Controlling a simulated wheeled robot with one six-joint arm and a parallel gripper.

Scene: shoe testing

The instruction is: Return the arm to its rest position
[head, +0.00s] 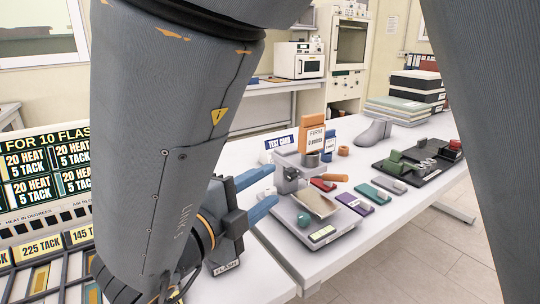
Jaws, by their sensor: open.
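My gripper (262,193) shows in the head view at the lower middle, with two blue fingers spread apart. It is open and nothing shows between the fingers. It is at the near left end of the white table (345,262), left of the small tester (310,232) with a beige plate and a teal knob. My grey arm hangs from the top and covers much of the left side of the view.
Coloured blocks (354,204), a grey shoe form (374,134) and a black tray (418,160) with small clamps lie on the table. Stacked boxes (416,88) stand at the far end. A labelled panel (45,170) is at the left. Open floor (440,260) lies at the right.

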